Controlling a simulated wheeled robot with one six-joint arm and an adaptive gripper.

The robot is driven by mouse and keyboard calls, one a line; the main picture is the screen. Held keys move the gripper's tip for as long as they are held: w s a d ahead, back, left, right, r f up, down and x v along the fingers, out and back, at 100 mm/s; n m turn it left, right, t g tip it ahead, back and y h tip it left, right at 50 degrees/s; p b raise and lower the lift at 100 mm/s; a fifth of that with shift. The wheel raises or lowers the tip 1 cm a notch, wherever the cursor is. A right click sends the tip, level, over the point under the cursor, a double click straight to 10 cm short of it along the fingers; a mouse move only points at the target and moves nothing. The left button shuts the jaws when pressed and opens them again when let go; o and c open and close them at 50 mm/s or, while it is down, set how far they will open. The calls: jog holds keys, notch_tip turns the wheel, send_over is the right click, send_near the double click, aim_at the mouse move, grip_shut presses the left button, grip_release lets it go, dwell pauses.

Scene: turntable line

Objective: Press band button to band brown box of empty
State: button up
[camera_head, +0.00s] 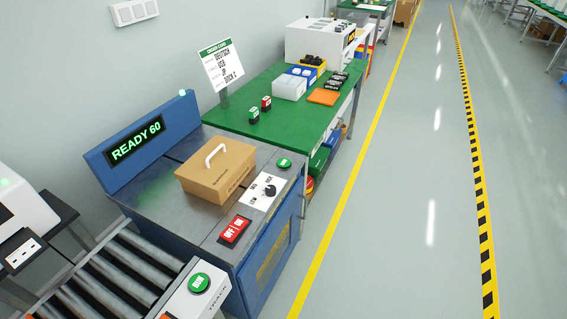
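A brown box (226,179) with a white handle on top sits on the metal top of the blue banding machine (185,139). No band shows around the box. The machine's display (136,140) reads "READY 60". A green round button (284,163) is at the right rear of the machine top. A dark knob (269,189) on a white plate is in front of it. A red OFF/ON switch (235,231) is at the front right. My gripper is not in view.
A roller conveyor (117,272) with another green button (199,283) stands in front of the machine. A green table (290,115) behind holds an order card sign (221,66), stamps, an orange pad and boxes. The grey floor (400,200) to the right is clear.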

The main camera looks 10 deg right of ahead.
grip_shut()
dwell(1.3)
